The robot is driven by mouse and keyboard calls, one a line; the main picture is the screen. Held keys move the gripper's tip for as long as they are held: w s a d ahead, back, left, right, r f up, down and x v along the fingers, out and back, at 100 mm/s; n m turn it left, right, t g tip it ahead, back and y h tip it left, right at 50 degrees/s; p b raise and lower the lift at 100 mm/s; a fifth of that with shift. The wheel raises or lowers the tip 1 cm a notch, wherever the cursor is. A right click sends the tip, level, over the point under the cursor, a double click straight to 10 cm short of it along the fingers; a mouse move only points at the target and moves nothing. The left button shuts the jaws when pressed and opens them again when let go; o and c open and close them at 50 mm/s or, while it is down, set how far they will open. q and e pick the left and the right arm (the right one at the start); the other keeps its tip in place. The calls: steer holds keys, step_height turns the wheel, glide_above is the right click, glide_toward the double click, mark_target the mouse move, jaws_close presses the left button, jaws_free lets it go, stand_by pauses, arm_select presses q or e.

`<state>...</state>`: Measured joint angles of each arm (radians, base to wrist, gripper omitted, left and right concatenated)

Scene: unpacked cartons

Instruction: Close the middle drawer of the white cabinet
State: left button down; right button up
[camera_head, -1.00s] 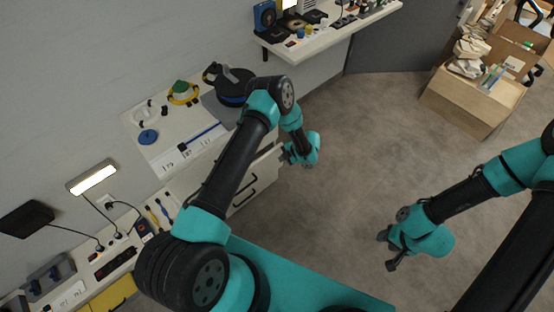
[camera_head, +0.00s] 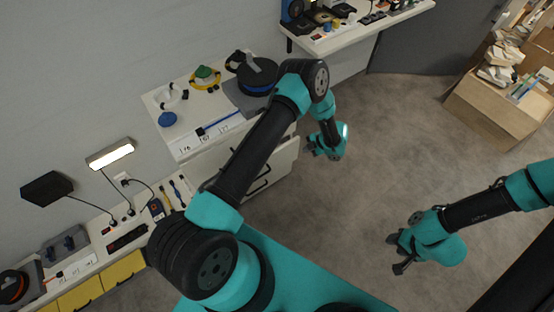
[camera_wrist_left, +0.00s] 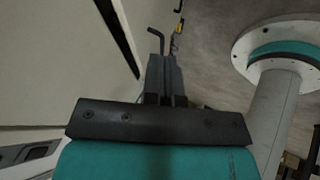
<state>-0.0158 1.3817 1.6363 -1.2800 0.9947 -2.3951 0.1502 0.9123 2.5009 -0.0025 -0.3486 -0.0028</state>
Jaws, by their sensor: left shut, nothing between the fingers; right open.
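The white cabinet (camera_head: 187,160) stands against the wall at centre left of the head view, partly hidden by my left arm. A white drawer front (camera_head: 284,165) with a black handle stands out from its right side; its level among the drawers is hard to tell. My left gripper (camera_head: 309,146) is just right of that front's far end; contact is unclear. In the left wrist view its fingers (camera_wrist_left: 163,75) are shut and empty, beside a pale panel (camera_wrist_left: 60,60) with a dark gap along it. My right gripper (camera_head: 397,256) is open and empty above the floor.
The cabinet top holds a blue and black reel (camera_head: 257,74), a yellow ring (camera_head: 205,78) and small items. A low bench (camera_head: 75,262) with yellow drawers is at lower left. Cartons (camera_head: 495,110) stand at upper right. Grey floor (camera_head: 385,130) is clear between.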

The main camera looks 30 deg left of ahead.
arm_select(q)
steer(key=s+d+f+n+t+h, duration=0.3)
steer(key=s+d+f+n+h, duration=0.4)
steer(key=d+f+n+h, duration=0.65)
steer(key=s+a+n+t+y, duration=0.3)
steer(key=a+n+t+y, duration=0.55)
steer(key=n, duration=0.85)
steer(key=s+a+r+n+g+y, duration=0.3)
steer(key=s+a+r+n+y, duration=0.3)
steer(key=s+y, duration=0.4)
steer(key=shift+a+r+n+y, duration=0.35)
steer(key=shift+a+r+y, duration=0.25)
steer(key=shift+a, duration=0.65)
steer(key=shift+s+f+g, duration=0.1)
steer(key=shift+g, duration=0.15)
